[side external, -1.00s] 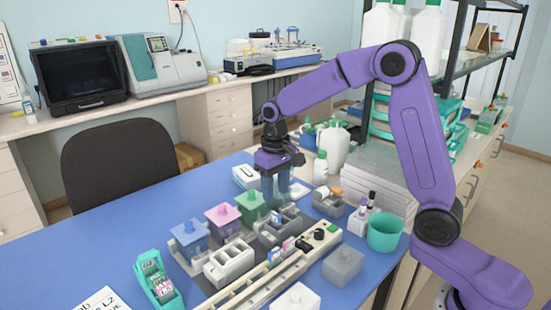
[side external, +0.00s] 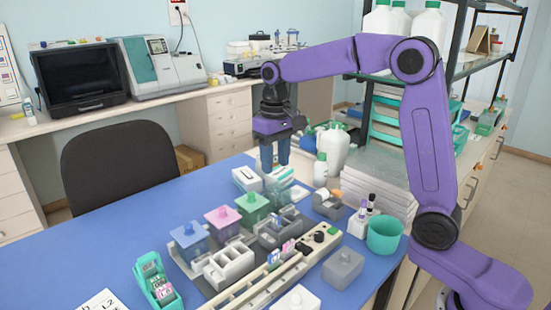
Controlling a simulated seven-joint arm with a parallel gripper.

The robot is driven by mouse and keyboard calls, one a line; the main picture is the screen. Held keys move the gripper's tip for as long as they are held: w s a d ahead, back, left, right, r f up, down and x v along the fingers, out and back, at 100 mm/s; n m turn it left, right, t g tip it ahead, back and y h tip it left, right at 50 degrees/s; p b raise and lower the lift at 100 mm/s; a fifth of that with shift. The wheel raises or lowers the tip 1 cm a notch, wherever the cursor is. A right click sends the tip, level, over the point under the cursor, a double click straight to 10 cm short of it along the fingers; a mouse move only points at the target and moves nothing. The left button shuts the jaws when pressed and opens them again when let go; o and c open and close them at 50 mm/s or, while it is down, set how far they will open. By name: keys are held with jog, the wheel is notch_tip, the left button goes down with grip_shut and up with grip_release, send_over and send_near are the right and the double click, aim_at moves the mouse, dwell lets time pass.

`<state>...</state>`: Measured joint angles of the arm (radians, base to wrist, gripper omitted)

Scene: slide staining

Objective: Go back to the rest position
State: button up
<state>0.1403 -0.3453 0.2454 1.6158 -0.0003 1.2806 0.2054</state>
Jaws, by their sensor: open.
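My gripper (side external: 274,168) is in the air over the back part of the blue table, fingers pointing down. It is open, and nothing shows between its fingers. It stands above and behind the staining jars, near a white box (side external: 247,179). A grey rack (side external: 280,232) lies just in front, below the gripper.
White bottles (side external: 334,148) stand close on the right of the gripper. A teal slide holder (side external: 157,280) is at front left. The blue table (side external: 110,240) is clear at left.

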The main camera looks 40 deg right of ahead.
jog(key=shift+s, duration=0.1)
jog(key=s+a+f+n, duration=0.1)
jog(key=s+a+n, duration=0.15)
jog(key=s, duration=0.55)
jog(key=s+a+f+n, duration=0.2)
jog(key=s+n, duration=0.2)
jog(key=s, duration=0.4)
jog(key=s+d+f+n, duration=0.2)
jog(key=s+n, duration=0.1)
jog(key=s, duration=0.5)
jog(key=s+d+f+n, duration=0.2)
jog(key=s+n, duration=0.1)
jog(key=s, duration=0.5)
jog(key=shift+d+f, duration=0.25)
jog(key=shift+d, duration=0.1)
